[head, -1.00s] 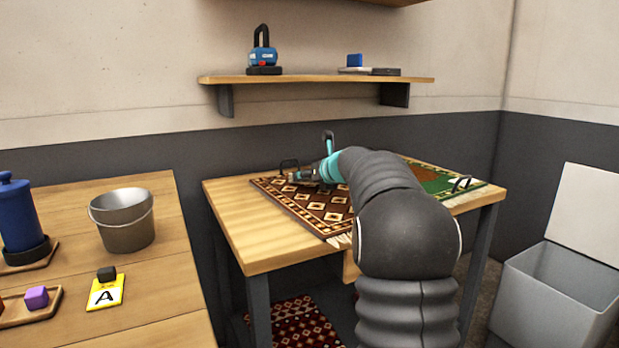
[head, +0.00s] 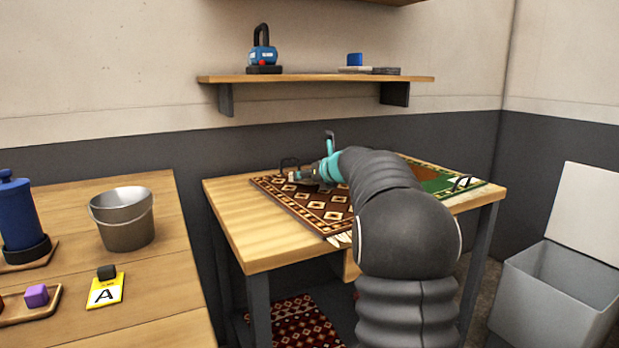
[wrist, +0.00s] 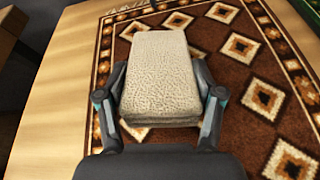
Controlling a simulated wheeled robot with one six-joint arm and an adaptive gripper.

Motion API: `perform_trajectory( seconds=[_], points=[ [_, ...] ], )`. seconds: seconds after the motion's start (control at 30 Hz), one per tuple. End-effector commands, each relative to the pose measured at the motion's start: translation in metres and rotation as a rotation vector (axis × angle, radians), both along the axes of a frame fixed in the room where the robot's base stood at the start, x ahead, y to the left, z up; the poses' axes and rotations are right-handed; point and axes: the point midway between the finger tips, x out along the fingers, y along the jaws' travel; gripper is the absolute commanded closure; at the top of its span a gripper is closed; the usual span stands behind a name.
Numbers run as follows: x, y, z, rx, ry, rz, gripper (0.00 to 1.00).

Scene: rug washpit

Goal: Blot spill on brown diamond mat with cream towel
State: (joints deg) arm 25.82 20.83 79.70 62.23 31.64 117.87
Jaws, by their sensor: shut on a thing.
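The brown diamond mat (head: 315,207) lies on the table at the right, with cream diamonds and a patterned border. It also fills much of the wrist view (wrist: 240,75). My gripper (wrist: 160,112) is shut on the folded cream towel (wrist: 160,70), with one finger along each side. The towel is over the mat; I cannot tell whether it touches it. In the head view my gripper (head: 297,176) is at the mat's far left part, and my arm covers the mat's right side. No spill shows; the towel may hide it.
A green rug (head: 440,184) lies to the right on the same table (head: 235,215). A wooden shelf (head: 320,79) with a blue kettlebell (head: 263,55) is on the wall behind. A metal bucket (head: 125,222) stands on the left table. A grey bin (head: 550,295) stands at right.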

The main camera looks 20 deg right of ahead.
Motion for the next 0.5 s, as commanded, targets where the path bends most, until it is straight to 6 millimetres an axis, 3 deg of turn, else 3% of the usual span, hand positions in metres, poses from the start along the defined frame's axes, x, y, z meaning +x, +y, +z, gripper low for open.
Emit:
perform_trajectory(
  seconds=[0.33, 0.5],
  points=[
    [0.0, 0.0, -0.003, 0.001, 0.004, 0.001, 0.74],
    [0.0, 0.0, 0.011, 0.002, 0.004, 0.001, 0.74]
  ],
)
